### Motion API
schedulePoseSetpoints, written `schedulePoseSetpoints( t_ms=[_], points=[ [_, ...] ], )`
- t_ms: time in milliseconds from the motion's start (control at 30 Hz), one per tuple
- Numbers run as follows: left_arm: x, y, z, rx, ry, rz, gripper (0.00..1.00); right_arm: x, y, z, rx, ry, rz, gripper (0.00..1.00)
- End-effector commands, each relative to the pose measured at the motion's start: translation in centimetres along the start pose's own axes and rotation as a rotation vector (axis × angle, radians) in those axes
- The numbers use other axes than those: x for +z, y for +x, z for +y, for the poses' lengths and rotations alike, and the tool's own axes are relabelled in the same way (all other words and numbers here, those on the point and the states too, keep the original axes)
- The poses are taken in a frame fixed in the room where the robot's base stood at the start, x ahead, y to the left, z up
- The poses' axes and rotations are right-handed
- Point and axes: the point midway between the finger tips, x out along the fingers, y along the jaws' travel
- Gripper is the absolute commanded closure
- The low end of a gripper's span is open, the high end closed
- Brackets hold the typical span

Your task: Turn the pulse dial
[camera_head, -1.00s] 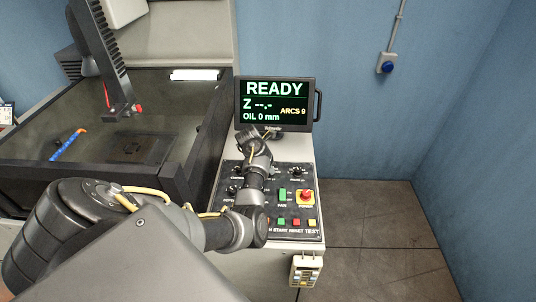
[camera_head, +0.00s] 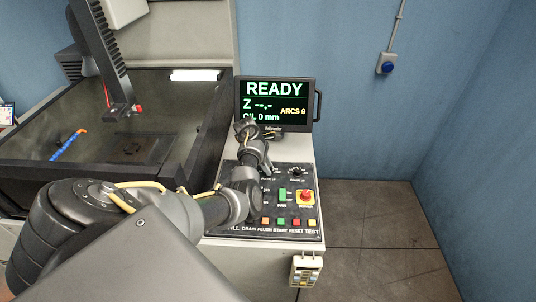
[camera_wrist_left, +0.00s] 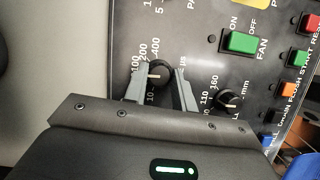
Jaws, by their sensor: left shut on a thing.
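The pulse dial (camera_wrist_left: 161,71) is a round black knob with a white mark, on a dark panel with a scale including 100, 200, 400 and µs. In the left wrist view the mark points left. My left gripper (camera_wrist_left: 159,75) has one grey finger on each side of the knob and is shut on it. In the head view my left arm covers the left part of the control panel (camera_head: 246,231), hiding the pulse dial and the fingertips. My right gripper is not in view.
Close by on the panel are another black knob (camera_wrist_left: 230,99) marked in mm, a green fan switch (camera_wrist_left: 242,42) and a red power button (camera_head: 305,196). Several coloured buttons line the front edge. A monitor (camera_head: 303,92) reading READY stands behind; a dark tank (camera_head: 186,178) is at left.

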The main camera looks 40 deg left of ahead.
Motion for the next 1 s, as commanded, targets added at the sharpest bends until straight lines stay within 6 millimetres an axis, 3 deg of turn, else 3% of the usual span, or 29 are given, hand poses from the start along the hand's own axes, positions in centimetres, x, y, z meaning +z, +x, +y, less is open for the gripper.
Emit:
schedulePoseSetpoints(
  t_ms=[567, 1000],
  points=[
    [0.0, -0.1, 0.5, -0.207, 0.504, 0.003, 0.96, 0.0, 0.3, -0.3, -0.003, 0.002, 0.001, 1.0],
    [0.1, 0.1, 0.8, -0.364, 0.887, 0.004, 0.96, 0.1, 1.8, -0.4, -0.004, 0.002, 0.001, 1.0]
  ],
)
